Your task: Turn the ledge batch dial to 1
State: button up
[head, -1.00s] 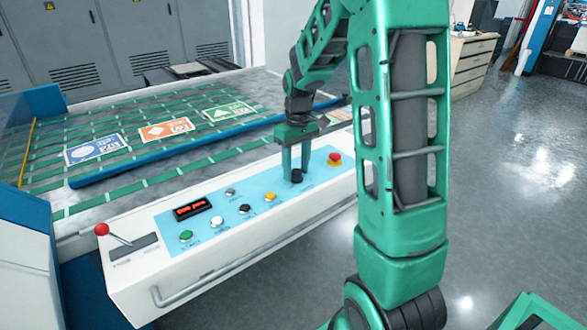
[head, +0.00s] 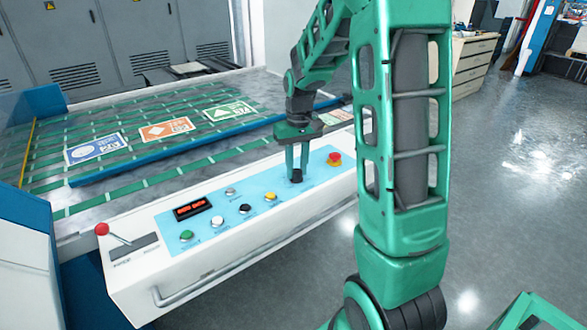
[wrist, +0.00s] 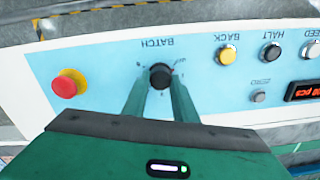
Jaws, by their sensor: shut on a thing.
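The batch dial (wrist: 160,76) is a black round knob on the light blue panel, under the upside-down word BATCH in the wrist view. In the head view the dial (head: 296,177) sits between the yellow button and the red stop knob. My gripper (wrist: 158,92) is shut on the dial, with one green finger on each side; it also shows in the head view (head: 297,170), pointing down. The marks around the dial are too small to read, and I cannot tell which one it points to.
A red emergency knob on a yellow base (wrist: 68,84) stands to one side of the dial. The yellow BACK button (wrist: 227,54), black HALT button (wrist: 271,51) and grey ZERO button (wrist: 258,96) stand on the other. A red-tipped lever (head: 103,229) is at the panel's left end.

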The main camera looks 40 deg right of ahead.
aim_at(298, 170)
jog(key=shift+m, duration=2.2)
jog(key=o, duration=1)
jog(key=shift+o, duration=0.2)
notch_tip(298, 170, up, 11)
jog(key=shift+f, duration=0.15)
jog(key=shift+s, duration=0.15)
